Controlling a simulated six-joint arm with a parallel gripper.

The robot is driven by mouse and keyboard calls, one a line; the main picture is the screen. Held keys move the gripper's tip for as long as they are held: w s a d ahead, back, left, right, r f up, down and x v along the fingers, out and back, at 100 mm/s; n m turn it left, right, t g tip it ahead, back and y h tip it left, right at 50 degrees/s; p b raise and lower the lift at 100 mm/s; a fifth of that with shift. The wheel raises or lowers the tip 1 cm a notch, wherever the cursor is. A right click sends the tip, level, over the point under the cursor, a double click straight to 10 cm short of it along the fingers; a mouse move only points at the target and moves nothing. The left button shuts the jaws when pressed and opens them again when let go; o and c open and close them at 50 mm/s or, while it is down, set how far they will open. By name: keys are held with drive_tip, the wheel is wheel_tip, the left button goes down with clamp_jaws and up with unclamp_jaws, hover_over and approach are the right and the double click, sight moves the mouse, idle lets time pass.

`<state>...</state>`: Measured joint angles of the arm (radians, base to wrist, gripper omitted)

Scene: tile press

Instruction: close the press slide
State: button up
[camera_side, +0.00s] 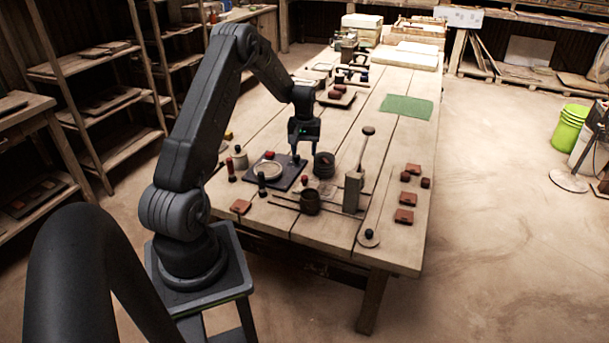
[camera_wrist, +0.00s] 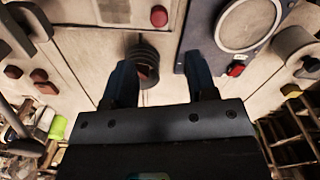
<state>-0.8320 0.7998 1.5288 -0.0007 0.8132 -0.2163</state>
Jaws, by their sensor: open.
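My gripper (camera_side: 300,152) hangs fingers down over the middle of the table. In the wrist view its two fingers (camera_wrist: 161,85) are wide apart with nothing held between them. A dark plate (camera_side: 285,182) with a pale round disc (camera_side: 267,171) and a red knob lies left of the gripper; the plate (camera_wrist: 195,38) is at upper right in the wrist view. A pale upright block (camera_side: 353,192) with a tall lever (camera_side: 363,150) stands to the right, with thin dark rails to its left. I cannot tell which part is the press slide.
A dark ribbed pot (camera_side: 324,165) stands just right of the gripper, and a second dark pot (camera_side: 310,203) nearer the front. Several reddish tiles (camera_side: 404,215) lie along the right edge. A green mat (camera_side: 406,107) lies farther back, with clear tabletop around it.

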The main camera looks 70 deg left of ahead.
sight(305, 176)
wheel_tip(305, 176, down, 10)
drive_tip(key=shift+f, duration=0.1)
idle(0.4)
